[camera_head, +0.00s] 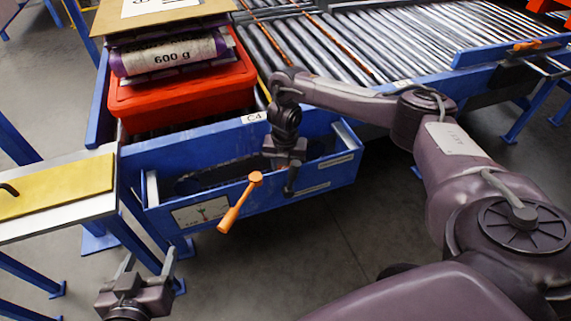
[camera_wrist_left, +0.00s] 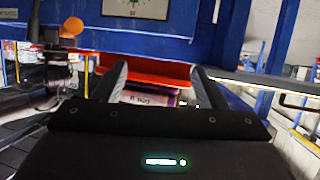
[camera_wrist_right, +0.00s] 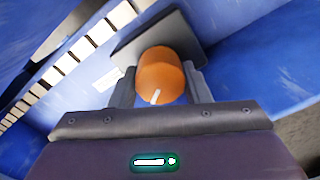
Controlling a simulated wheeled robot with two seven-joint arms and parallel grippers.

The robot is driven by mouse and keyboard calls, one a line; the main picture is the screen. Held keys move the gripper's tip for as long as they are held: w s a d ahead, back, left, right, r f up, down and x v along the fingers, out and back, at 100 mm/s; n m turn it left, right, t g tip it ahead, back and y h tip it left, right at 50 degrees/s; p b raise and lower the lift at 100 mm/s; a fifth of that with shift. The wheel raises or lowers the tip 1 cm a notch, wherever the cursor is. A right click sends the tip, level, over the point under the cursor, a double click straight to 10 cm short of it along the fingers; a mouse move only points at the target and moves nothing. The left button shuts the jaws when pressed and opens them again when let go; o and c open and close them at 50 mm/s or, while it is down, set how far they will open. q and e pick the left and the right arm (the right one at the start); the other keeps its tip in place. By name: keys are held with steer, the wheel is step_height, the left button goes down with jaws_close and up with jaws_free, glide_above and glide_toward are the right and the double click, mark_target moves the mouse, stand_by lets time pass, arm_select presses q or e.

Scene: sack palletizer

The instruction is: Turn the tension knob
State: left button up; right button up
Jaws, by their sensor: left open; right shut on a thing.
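The orange round knob (camera_wrist_right: 160,72) with a white pointer mark shows in the right wrist view, in front of a dark plate in a blue housing. My right gripper (camera_wrist_right: 160,88) is shut on it, with one finger on each side. In the head view my right gripper (camera_head: 287,178) reaches down into the open blue box (camera_head: 262,188) under the conveyor's edge, and the knob is hidden there. My left gripper (camera_head: 147,260) is open and empty at the lower left, apart from the box; its spread fingers also show in the left wrist view (camera_wrist_left: 157,78).
An orange lever (camera_head: 240,203) sticks out from the front of the box, left of my right gripper, beside a dial label (camera_head: 202,213). A red crate (camera_head: 185,92) with sacks stands on the roller conveyor (camera_head: 345,45). A side table with a yellow pad (camera_head: 60,186) is at the left.

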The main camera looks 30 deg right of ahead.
steer(key=shift+r+m+p, duration=0.15)
steer(key=shift+m+p, duration=0.45)
steer(key=shift+p, duration=0.15)
steer(key=shift+m+p, duration=0.6)
steer(key=shift+p, duration=0.3)
arm_select(q)
steer(key=s+a+f+g+y, duration=0.3)
steer(key=s+f+g, duration=0.4)
steer(key=s+f, duration=0.3)
steer(key=shift+a+f+g, duration=0.2)
steer(key=shift+a+g, duration=0.2)
steer(key=shift+a, duration=0.3)
arm_select(e)
steer(key=o, duration=1)
arm_select(q)
steer(key=shift+w, duration=0.1)
steer(key=shift+f, duration=0.1)
arm_select(e)
steer(key=shift+f, duration=0.2)
